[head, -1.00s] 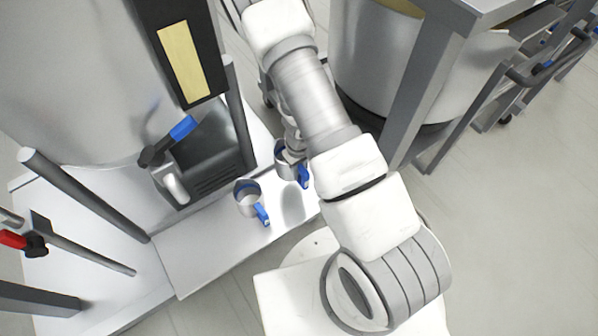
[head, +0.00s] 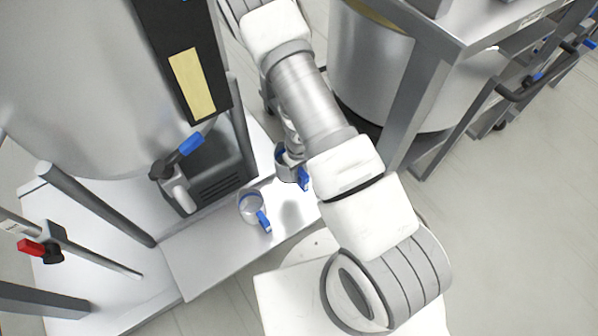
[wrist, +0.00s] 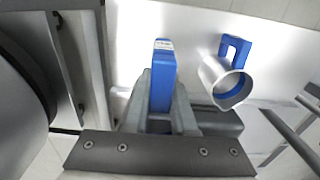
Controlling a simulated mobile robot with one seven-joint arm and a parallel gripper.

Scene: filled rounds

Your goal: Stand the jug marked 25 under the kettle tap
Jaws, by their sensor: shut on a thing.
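My gripper (wrist: 163,102) is shut on the blue handle (wrist: 163,72) of a steel jug; a small label tops the handle, too small to read. In the head view this held jug (head: 285,170) is at the shelf's right end, partly hidden by my arm. I cannot tell if it touches the shelf. A second steel jug (head: 250,206) with a blue handle stands to its left, apart; it also shows in the wrist view (wrist: 222,84). The kettle (head: 90,80) is at the left.
The steel shelf (head: 205,262) is clear at its front left. A post (head: 243,130) stands right of the recess. A red-handled valve (head: 35,248) is at the far left. A second large vessel (head: 385,75) and a steel table leg (head: 415,95) are behind my arm.

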